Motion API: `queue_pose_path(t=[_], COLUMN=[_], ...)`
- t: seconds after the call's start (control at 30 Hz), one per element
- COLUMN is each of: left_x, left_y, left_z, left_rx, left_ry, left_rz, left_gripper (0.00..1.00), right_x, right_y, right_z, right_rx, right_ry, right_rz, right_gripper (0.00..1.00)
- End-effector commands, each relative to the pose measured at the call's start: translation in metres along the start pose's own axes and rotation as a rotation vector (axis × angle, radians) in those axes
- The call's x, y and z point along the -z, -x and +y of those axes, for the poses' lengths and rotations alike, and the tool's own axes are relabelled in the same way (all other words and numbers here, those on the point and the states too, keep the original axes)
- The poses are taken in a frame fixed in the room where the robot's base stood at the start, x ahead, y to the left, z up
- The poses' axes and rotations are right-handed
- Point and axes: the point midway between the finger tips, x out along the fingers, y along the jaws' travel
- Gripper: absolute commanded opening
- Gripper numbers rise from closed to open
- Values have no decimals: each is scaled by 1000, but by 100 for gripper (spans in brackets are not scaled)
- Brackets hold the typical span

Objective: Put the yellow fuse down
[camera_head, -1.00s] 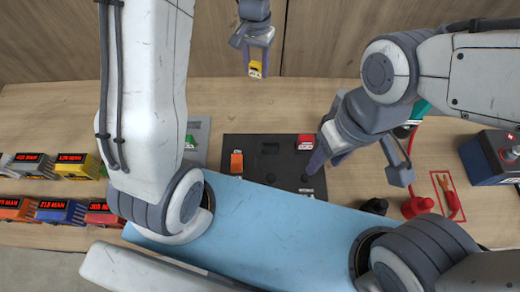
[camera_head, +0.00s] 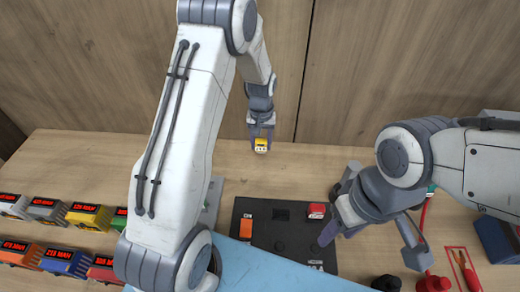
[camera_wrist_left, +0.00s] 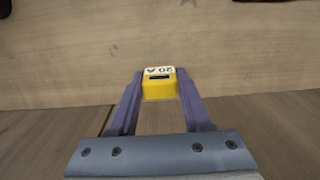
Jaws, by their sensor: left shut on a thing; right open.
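The yellow fuse (camera_head: 261,145) is held between the fingertips of my left gripper (camera_head: 261,136), near the back of the wooden table. In the left wrist view the yellow fuse (camera_wrist_left: 159,86) has a white top marked "20 A", and both purple fingers touch its sides. Bare wood shows around it in that view. My right gripper (camera_head: 372,240) is open beside the right side of the dark panel (camera_head: 285,240); its fingers look empty.
On the dark panel sit an orange fuse (camera_head: 246,229) and a red fuse (camera_head: 316,211). A red-handled tool (camera_head: 469,271) lies at the right. Bare table (camera_head: 290,170) lies behind the panel.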

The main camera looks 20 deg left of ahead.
Motion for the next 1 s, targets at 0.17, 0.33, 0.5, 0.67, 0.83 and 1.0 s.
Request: queue_pose_path(t=[0.17, 0.33, 0.5, 0.67, 0.83, 1.0], left_x=[0, 0, 1, 1, 1, 1], left_y=[-12, -36, -44, -44, -47, -46], left_z=[-5, -5, -4, -4, -4, -4], left_rx=[1, 1, 0, 0, 0, 0], left_ry=[-1, -1, -2, -2, -2, -2], left_rz=[-4, -3, 1, 1, 1, 1], left_gripper=[0, 0, 0, 0, 60, 79], right_x=[0, 1, 1, 1, 1, 1], right_y=[8, 17, 17, 16, 14, 14], right_z=[0, -1, -1, -1, -1, -1], right_rx=[0, 0, 0, 0, 0, 0], right_ry=[0, -1, -1, -1, -1, -1], right_rz=[0, 0, 0, 0, 0, 0], right_gripper=[50, 50, 50, 50, 50, 50])
